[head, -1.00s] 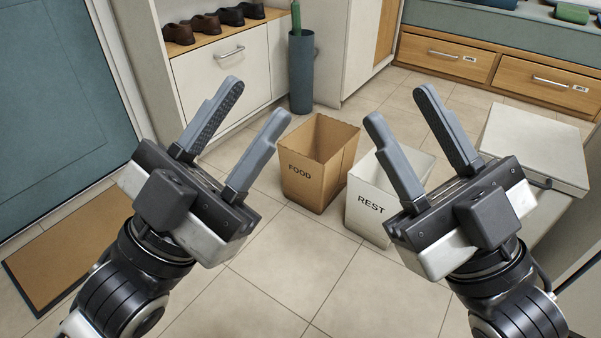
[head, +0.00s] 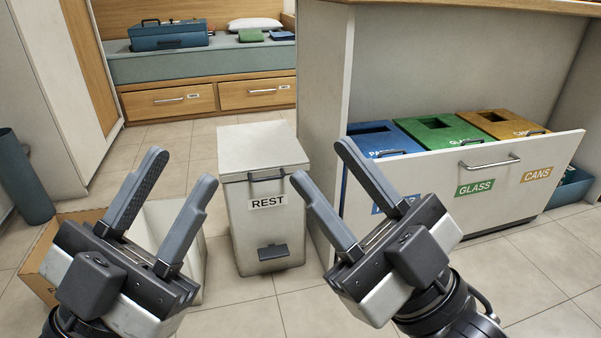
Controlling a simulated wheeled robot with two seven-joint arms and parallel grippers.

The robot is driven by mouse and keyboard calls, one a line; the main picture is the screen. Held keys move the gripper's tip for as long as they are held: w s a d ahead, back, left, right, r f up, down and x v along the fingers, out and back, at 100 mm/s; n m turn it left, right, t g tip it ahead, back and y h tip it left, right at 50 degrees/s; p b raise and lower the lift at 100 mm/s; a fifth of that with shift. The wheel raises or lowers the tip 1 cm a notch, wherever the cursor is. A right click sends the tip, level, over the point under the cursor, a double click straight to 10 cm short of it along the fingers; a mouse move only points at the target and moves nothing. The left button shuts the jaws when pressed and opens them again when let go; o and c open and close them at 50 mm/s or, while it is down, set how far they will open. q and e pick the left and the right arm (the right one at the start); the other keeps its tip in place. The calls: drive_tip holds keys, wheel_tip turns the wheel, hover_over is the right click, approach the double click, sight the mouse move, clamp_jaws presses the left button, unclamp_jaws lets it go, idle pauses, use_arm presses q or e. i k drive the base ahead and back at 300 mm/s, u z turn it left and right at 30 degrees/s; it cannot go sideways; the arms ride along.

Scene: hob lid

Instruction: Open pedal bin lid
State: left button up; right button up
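The pedal bin (head: 249,229) is a white bin with a REST label, standing on the floor at the middle of the head view. Its lid (head: 258,147) is down, with a dark handle (head: 267,176) at the lid's front edge. A dark pedal (head: 273,252) is low on its front. My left gripper (head: 182,168) is open and empty, in front of and left of the bin in the picture. My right gripper (head: 320,163) is open and empty, to the right of the bin in the picture. Neither gripper appears to touch the bin.
A pulled-out drawer (head: 490,178) with blue, green and brown sorting bins is at the right. A cardboard bin (head: 43,262) and an open white bin (head: 190,210) stand behind my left gripper. A blue bench with wooden drawers (head: 170,100) is at the back.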

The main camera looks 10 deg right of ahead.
sight(268, 150)
drive_tip(key=k, duration=0.5)
drive_tip(key=u, duration=1.4)
drive_tip(key=i, duration=1.3)
drive_tip(key=z, duration=1.3)
drive_tip(key=i, duration=0.5)
